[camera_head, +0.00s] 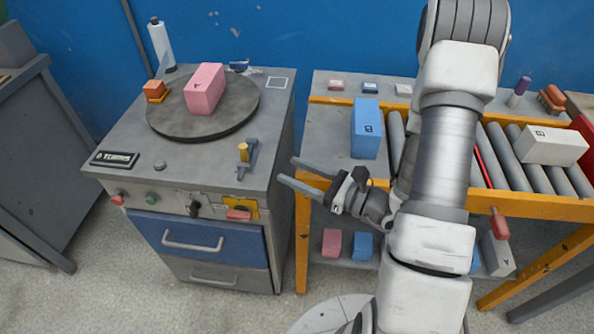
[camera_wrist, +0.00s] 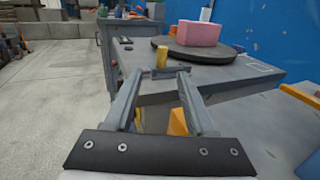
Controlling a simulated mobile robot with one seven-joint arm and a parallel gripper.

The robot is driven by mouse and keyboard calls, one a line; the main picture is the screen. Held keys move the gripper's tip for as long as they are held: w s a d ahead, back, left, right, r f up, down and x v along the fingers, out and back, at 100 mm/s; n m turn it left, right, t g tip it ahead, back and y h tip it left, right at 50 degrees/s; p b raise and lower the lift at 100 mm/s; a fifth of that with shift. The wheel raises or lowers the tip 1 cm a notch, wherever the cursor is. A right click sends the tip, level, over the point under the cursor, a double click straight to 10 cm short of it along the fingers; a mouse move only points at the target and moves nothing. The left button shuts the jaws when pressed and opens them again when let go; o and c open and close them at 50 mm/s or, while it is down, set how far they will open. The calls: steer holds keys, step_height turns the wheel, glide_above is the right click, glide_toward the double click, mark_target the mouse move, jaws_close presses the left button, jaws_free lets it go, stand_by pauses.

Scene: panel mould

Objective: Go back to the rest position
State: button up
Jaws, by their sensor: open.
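My gripper (camera_head: 288,171) is open and empty, in front of the gap between the grey cabinet (camera_head: 187,258) and the orange-framed roller bench (camera_head: 302,235). In the wrist view my gripper (camera_wrist: 160,78) has its two fingers spread, with the cabinet top beyond them. A pink block (camera_head: 204,89) stands on the round dark turntable (camera_head: 160,119) on the cabinet. The pink block (camera_wrist: 190,33) and turntable (camera_wrist: 230,52) also show in the wrist view. A small yellow-topped lever (camera_head: 244,153) stands at the cabinet's right edge; in the wrist view the yellow piece (camera_wrist: 162,57) appears between the fingers.
A blue block (camera_head: 366,128) stands at the left of the roller bench, and a white block (camera_head: 552,146) lies on its rollers. Pink (camera_head: 332,243) and blue (camera_head: 363,246) blocks sit on the lower shelf. A white bottle (camera_head: 161,45) stands at the cabinet's back. A blue wall (camera_head: 300,30) closes the rear.

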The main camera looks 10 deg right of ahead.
stand_by(0.6)
steer(key=s+a+r+n+g+h, duration=0.2)
steer(key=s+a+r+n+g, duration=0.15)
steer(key=s+n+g, duration=0.55)
steer(key=s+a+r+n+g+h, duration=0.3)
steer(key=s+r+n+g, duration=0.3)
steer(key=n, duration=0.5)
steer(key=d+r+n+t+h, duration=0.7)
steer(key=d+r+t+h, duration=0.1)
steer(key=d+t, duration=0.15)
step_height(320, 180, up, 13)
steer(key=p, duration=1.3)
steer(key=shift+w+g, duration=0.2)
steer(key=shift+g, duration=0.25)
